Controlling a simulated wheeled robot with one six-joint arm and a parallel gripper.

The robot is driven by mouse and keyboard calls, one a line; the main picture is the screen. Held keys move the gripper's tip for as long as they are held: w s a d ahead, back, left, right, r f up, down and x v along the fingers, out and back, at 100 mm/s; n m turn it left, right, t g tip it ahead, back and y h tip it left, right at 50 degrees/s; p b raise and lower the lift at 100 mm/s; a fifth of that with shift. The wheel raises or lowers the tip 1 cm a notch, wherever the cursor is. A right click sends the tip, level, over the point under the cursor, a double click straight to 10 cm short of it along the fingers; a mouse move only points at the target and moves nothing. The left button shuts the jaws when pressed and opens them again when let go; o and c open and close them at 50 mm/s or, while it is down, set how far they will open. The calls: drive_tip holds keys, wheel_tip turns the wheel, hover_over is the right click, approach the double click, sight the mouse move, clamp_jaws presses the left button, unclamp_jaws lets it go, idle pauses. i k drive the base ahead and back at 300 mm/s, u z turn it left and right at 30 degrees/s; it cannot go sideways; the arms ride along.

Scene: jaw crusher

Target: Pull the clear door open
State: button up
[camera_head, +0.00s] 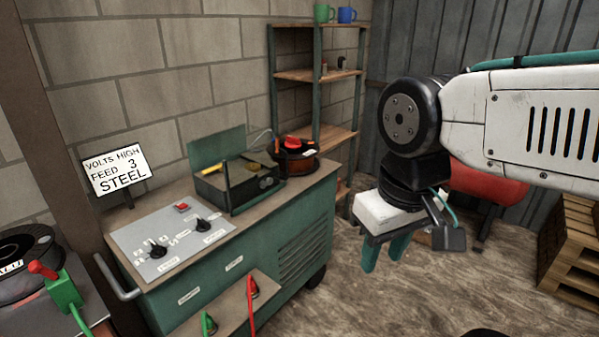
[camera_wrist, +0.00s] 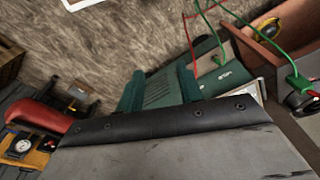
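A dark green box (camera_head: 210,190) stands on the green cabinet (camera_head: 305,245), with a raised green panel (camera_head: 217,146) at its back. A clear-looking pane (camera_head: 241,182) stands at the box's front left. I cannot tell for sure that it is the clear door, or how far open it is. My gripper (camera_head: 384,250) hangs to the right of the cabinet, well apart from the box, fingers pointing down. In the wrist view its two green fingers (camera_wrist: 160,90) are apart, with nothing held between them. The box is not clearly seen in the wrist view.
A control panel (camera_head: 174,237) with knobs and a sign (camera_head: 117,170) reading "VOLTS HIGH FEED 3 STEEL" are at the left. A spool (camera_head: 293,158) stands behind the box. A shelf (camera_head: 315,75), a red tank (camera_head: 487,182) and pallets (camera_head: 570,245) stand around. The floor right of the cabinet is mostly clear.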

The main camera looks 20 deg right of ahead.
sight(245, 207)
drive_tip(key=i, duration=0.95)
drive_tip(key=z, duration=0.35)
